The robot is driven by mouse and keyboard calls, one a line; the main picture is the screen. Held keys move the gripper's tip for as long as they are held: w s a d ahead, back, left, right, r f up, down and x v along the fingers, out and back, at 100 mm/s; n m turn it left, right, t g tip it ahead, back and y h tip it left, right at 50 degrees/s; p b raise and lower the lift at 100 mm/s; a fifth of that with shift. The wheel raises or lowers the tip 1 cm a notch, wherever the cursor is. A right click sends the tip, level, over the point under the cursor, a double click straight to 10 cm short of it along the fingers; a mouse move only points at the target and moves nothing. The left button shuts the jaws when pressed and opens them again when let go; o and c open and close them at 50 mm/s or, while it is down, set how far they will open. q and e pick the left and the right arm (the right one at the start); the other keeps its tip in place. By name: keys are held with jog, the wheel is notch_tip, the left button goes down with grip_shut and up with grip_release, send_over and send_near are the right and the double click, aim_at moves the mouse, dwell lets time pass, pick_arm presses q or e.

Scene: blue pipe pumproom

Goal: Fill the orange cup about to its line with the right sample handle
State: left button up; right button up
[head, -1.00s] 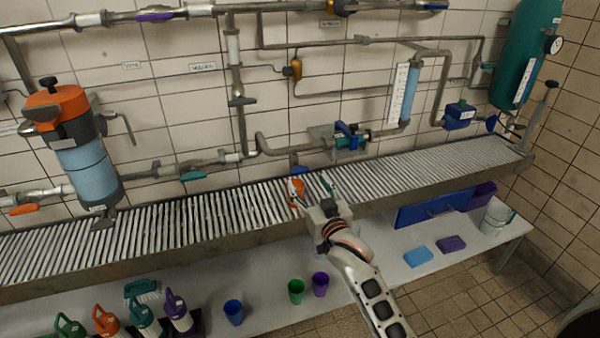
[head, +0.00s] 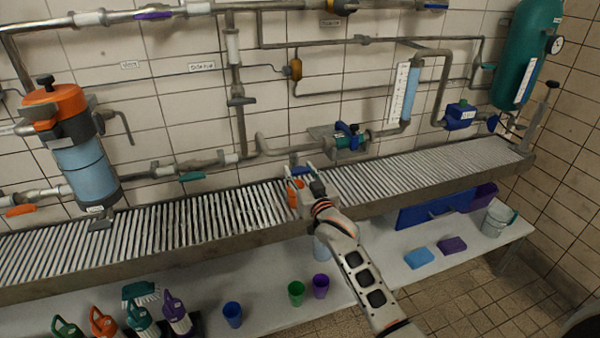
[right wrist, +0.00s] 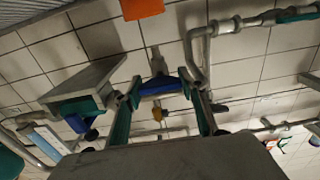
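The orange cup (head: 292,190) is at the grating of the long trough, partly hidden by my right gripper. An orange patch, likely this cup, shows at the top edge of the right wrist view (right wrist: 141,8). Above the cup on the wall pipe is a blue handle (head: 300,171). In the right wrist view the handle (right wrist: 158,88) appears between my fingers, further off; I cannot tell whether they touch it. My right gripper (head: 306,178) is open, its fingers (right wrist: 165,108) spread and pointing at the wall. My left gripper is out of view.
The slatted trough (head: 230,218) runs along the pipe wall. A pump with a blue top (head: 350,138) stands on a bracket right of the handle. Blue (head: 233,314), green (head: 296,293) and purple (head: 320,286) cups stand on the lower bench, with several jugs at left.

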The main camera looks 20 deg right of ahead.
jog(key=c, duration=0.3)
jog(key=shift+r+n+p, duration=0.15)
jog(key=shift+n+p, duration=0.25)
jog(key=shift+n, duration=0.9)
jog(key=o, duration=1.1)
jog(key=shift+s+f, duration=0.1)
jog(key=shift+f, duration=0.1)
